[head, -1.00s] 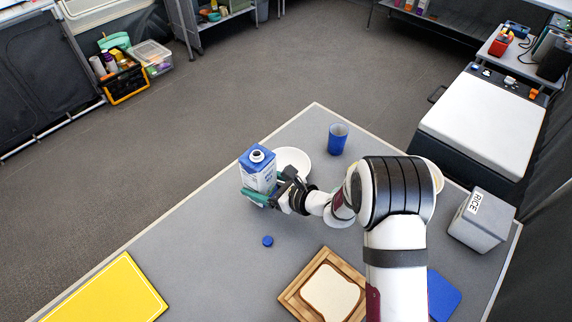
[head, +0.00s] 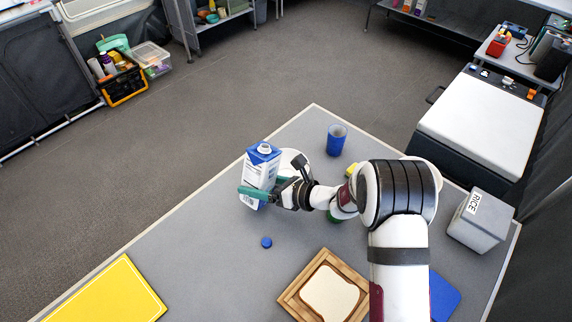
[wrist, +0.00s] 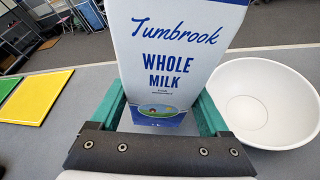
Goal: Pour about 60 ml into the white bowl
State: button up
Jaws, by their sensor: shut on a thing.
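A blue and white milk carton (head: 261,172) is held in my gripper (head: 254,192) over the table's far left edge. Its cap is off and its top tilts a little to the right in the head view. In the wrist view, the carton (wrist: 176,50) reads "Tumbrook Whole Milk", and the green fingers of my gripper (wrist: 160,112) are shut on its sides. The white bowl (head: 290,160) stands behind the carton, partly hidden by it and my gripper. In the wrist view the bowl (wrist: 262,100) is just right of the carton and looks empty.
A blue cup (head: 336,139) stands right of the bowl. A blue cap (head: 266,242) lies on the table. A wooden board with bread (head: 330,291), a yellow board (head: 108,292), a blue mat (head: 444,296) and a rice box (head: 481,220) stand around. The table's left middle is clear.

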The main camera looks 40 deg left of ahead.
aim_at(251, 174)
jog(key=shift+w+m+g, duration=0.15)
jog(key=shift+m+g, duration=0.65)
jog(key=shift+m, duration=0.3)
jog(key=shift+s+m, duration=0.2)
jog(key=shift+m, duration=0.3)
jog(key=shift+s+g, duration=0.1)
jog(key=shift+g, duration=0.2)
jog(key=shift+s+f+m+g+y, duration=0.3)
jog(key=shift+s+f+m, duration=0.15)
jog(key=shift+f+m, duration=0.35)
jog(key=shift+s+d, duration=0.1)
jog(key=shift+s, duration=0.05)
jog(key=r+m, duration=0.1)
jog(key=s+m+g, duration=0.1)
jog(key=shift+r+m+y, duration=0.3)
jog(key=shift+r, duration=0.1)
jog(key=shift+w+r+m+g+y, duration=0.2)
jog(key=shift+w+r+m, duration=0.15)
jog(key=shift+r, duration=0.25)
jog(key=shift+w+r+m+g+y, duration=0.1)
jog(key=shift+w+r+m+g, duration=0.15)
jog(key=shift+r+m, duration=0.25)
jog(key=shift+r+m+g+y, duration=0.35)
jog(key=shift+r+m, duration=0.5)
jog(key=shift+r, duration=0.25)
jog(key=shift+w+r, duration=0.1)
jog(key=shift+r, duration=0.1)
